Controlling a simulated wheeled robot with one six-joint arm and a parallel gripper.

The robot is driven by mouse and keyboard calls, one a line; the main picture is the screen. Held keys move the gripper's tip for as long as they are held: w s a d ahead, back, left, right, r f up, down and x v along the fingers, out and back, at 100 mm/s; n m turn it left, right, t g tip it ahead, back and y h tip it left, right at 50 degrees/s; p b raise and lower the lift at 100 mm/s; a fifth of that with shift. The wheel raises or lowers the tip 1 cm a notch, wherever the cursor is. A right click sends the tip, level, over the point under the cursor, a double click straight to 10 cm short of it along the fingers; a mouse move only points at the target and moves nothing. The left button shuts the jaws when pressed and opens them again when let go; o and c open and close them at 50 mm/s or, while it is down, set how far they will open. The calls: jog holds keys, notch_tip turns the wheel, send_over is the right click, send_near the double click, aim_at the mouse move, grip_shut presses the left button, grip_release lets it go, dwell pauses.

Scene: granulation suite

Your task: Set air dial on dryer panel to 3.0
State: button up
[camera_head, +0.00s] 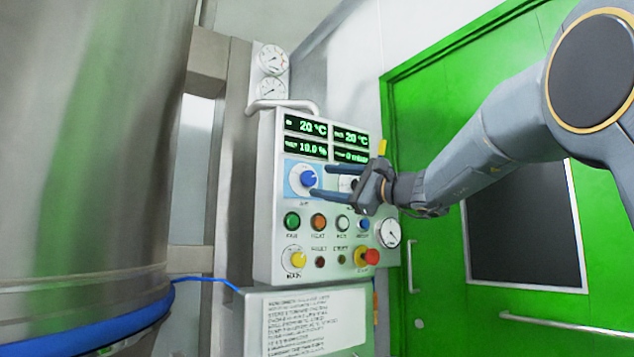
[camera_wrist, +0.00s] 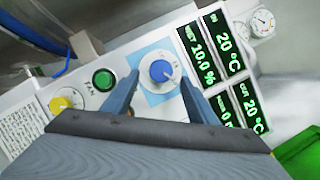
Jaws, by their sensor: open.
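The dryer panel (camera_head: 264,220) is a pale box on the wall with green displays and several knobs and buttons. The air dial (camera_head: 307,178) is a blue knob on a light blue square at its upper left. In the wrist view the air dial (camera_wrist: 160,71) shows a white pointer mark; its scale is too small to read. My gripper (camera_head: 318,180) comes from the right, in front of the panel. It is open and empty. In the wrist view the fingers of my gripper (camera_wrist: 160,88) stand on either side of the dial; I cannot tell whether they touch it.
The displays (camera_head: 326,137) read 20 °C twice and about 10.0 %. A green button (camera_head: 292,221), a yellow knob (camera_head: 294,258) and a red emergency button (camera_head: 372,257) sit lower on the panel. A steel vessel (camera_head: 90,130) stands left, a green door (camera_head: 440,110) right.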

jog(key=shift+v, duration=1.6)
jog(key=shift+f, duration=0.1)
jog(key=s+a+f+n+g+h, duration=0.25)
jog(key=s+f, duration=0.35)
jog(key=f, duration=0.4)
jog(key=s+a+f+n+g+h, duration=0.25)
jog(key=s+a+f, duration=0.2)
jog(key=f, duration=0.65)
jog(key=s+a+f+n+g+h, duration=0.1)
jog(key=s+a+f+n+g, duration=0.2)
jog(key=s+f, duration=0.55)
jog(key=s+d+f+n+g+h, duration=0.35)
jog(key=s+f, duration=0.55)
jog(key=f, duration=0.5)
jog(key=s+d+f+n+h, duration=0.65)
jog(key=s+d+f, duration=0.3)
jog(key=s, duration=0.25)
jog(key=d+r+m+p, duration=0.4)
jog(key=d+r+p, duration=0.8)
jog(key=p, duration=1)
notch_tip(320, 180, up, 2)
jog(key=shift+s+g, duration=0.3)
jog(key=shift+g, duration=0.05)
